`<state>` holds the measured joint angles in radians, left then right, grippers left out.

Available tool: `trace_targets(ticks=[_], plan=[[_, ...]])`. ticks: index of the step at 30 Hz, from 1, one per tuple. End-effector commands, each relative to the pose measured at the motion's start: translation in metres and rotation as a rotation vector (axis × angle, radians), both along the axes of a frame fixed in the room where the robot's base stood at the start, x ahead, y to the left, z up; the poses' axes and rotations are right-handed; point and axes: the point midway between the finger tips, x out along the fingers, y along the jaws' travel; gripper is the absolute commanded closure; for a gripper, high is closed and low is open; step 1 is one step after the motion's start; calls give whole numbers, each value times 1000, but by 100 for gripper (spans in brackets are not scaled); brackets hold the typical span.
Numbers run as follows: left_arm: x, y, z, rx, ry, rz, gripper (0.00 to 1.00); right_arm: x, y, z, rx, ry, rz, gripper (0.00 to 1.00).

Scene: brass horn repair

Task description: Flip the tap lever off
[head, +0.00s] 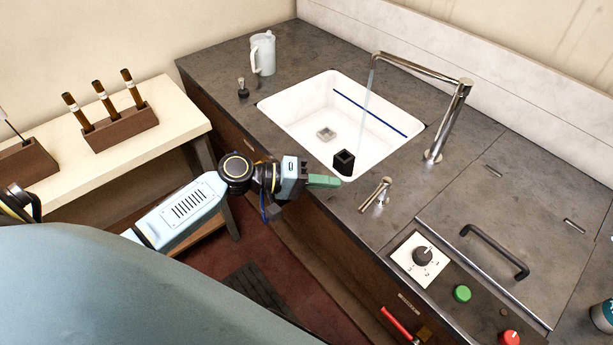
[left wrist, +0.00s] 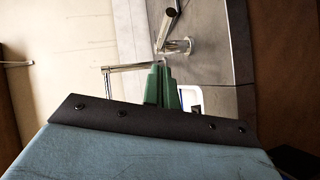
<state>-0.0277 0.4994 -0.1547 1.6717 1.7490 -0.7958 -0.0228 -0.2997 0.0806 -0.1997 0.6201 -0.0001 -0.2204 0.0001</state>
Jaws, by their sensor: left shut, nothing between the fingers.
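The chrome tap (head: 456,115) stands at the sink's right, and a thin stream of water (head: 366,105) falls from its spout. The small tap lever (head: 374,195) sits on the counter in front of the tap, its bar slanted over a short round base. My left gripper (head: 325,181) has green fingers, shut and empty, over the sink's front edge, left of the lever and apart from it. In the left wrist view the fingertips (left wrist: 162,68) point toward the lever (left wrist: 169,27) and its base (left wrist: 180,46). My right gripper is not in view.
A pitcher (head: 263,53) stands behind left. Right of the lever are a dial (head: 422,256), a black handle (head: 495,252) and a green button (head: 462,294).

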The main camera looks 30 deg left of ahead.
Motion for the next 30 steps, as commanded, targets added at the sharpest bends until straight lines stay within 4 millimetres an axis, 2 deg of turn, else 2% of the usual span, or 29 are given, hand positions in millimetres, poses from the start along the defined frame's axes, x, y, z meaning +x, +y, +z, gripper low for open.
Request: trace_targets(ticks=[3, 10, 15, 26, 30], plan=[[15, -20, -3, -2, -2, -1, 100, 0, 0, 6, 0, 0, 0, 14], [7, -48, -15, 0, 1, 0, 100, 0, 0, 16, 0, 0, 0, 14], [6, -55, -18, 1, 1, 0, 100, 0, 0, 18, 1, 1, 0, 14], [5, -57, -19, 1, 0, 1, 100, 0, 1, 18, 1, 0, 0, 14], [6, -65, -18, -1, 0, 11, 100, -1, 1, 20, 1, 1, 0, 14]])
